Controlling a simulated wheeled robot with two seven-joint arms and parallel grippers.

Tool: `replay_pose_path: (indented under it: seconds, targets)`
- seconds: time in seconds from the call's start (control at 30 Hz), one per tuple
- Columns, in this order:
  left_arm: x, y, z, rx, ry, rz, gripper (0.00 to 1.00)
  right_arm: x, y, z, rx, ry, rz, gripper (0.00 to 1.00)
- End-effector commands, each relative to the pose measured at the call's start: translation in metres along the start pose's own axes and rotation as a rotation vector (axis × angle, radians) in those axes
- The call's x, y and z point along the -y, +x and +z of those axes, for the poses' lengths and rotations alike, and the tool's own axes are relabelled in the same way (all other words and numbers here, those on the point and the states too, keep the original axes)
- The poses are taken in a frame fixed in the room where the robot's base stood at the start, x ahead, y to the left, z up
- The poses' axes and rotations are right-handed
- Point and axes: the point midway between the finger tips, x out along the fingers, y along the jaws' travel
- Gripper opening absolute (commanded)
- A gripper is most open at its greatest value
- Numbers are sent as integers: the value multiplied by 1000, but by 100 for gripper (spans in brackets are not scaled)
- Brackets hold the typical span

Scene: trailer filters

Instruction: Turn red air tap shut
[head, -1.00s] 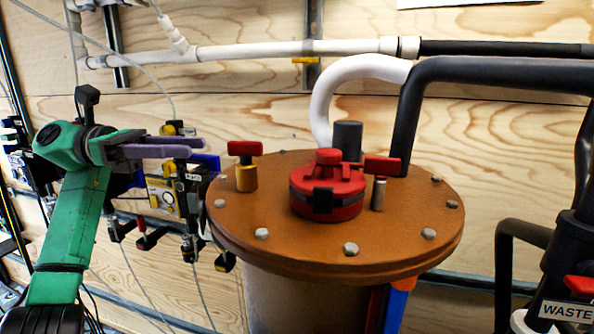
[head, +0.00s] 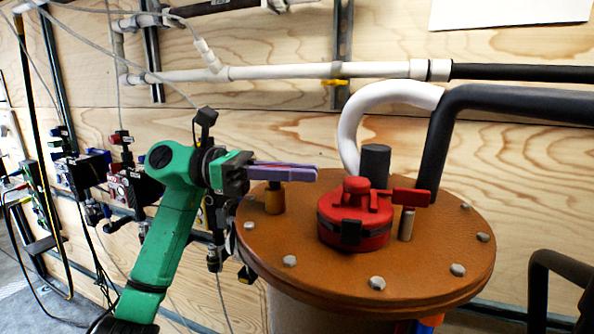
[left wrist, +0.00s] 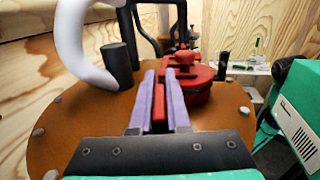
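My left gripper (head: 300,173), with purple fingers, reaches over the left edge of the orange-brown round lid (head: 440,270). A tap with a brass body (head: 275,198) stands on the lid there; its red handle is mostly hidden by my fingers in the head view. In the left wrist view, a red handle (left wrist: 159,105) lies between the two fingers, nearly filling the gap. Whether they press on it is unclear. A second red-handled tap (head: 410,197), on a silver stem, stands to the right. My right gripper is not in view.
A red cap (head: 355,215) sits mid-lid, with a dark stub (head: 375,165) behind it. A white hose (head: 350,125) and black pipe (head: 500,100) curve over the lid's back. Regulators (head: 130,185) hang on the wooden wall at left.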

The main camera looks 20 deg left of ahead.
Motion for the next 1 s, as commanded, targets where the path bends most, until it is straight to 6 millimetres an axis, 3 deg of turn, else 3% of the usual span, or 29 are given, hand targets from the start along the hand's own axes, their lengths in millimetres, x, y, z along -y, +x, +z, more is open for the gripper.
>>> replay_pose_path:
  seconds: [0.6,0.63,0.7,1.0]
  targets:
    - [4,-1,0,0,0,-131,0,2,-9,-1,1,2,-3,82]
    - [4,-1,0,0,0,-130,27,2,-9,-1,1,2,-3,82]
    - [4,-1,0,0,0,-130,45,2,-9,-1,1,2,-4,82]
    - [4,-2,0,0,0,-128,45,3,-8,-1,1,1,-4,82]
